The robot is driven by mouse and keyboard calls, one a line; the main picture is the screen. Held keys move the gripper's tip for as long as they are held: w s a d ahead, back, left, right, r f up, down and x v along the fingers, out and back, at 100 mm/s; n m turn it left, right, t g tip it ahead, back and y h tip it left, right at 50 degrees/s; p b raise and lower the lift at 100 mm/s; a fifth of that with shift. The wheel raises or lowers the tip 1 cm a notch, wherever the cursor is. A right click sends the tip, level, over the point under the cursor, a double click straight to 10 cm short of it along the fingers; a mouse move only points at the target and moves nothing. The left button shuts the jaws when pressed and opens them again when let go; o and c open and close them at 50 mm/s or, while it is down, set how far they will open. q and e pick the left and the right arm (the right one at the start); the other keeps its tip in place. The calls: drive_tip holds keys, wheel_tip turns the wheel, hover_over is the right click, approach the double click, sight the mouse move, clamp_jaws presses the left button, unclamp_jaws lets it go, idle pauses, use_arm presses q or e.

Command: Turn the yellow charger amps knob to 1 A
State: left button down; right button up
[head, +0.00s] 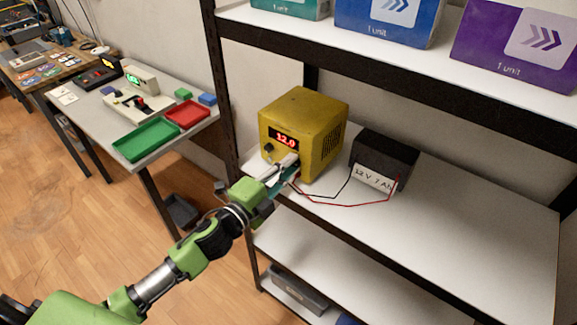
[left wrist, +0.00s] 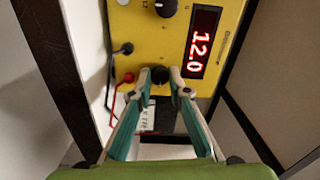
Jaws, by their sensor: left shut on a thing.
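The yellow charger (head: 325,130) stands on the middle shelf, its red display (head: 284,138) reading 12.0. It also shows in the left wrist view (left wrist: 139,32). My left gripper (head: 287,166) is at the lower front of the charger. In the left wrist view its fingertips (left wrist: 160,78) are shut on a black knob (left wrist: 160,74), one on each side. A second black knob (left wrist: 166,8) is free, near the top of that view. The fingers hide part of the held knob, and I cannot read its label or setting. My right gripper is not in view.
A black battery (head: 384,160) marked 12 V 7 Ah stands right of the charger. Red and black leads (head: 335,203) run between them over the shelf. A black shelf post (head: 222,90) stands to the left. Boxes (head: 390,20) fill the shelf above. The shelf's right part is clear.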

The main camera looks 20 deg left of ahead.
use_arm(q)
drive_tip(key=shift+m, duration=0.8)
drive_tip(key=c, duration=1.9)
unclamp_jaws()
drive_tip(key=v, duration=1.2)
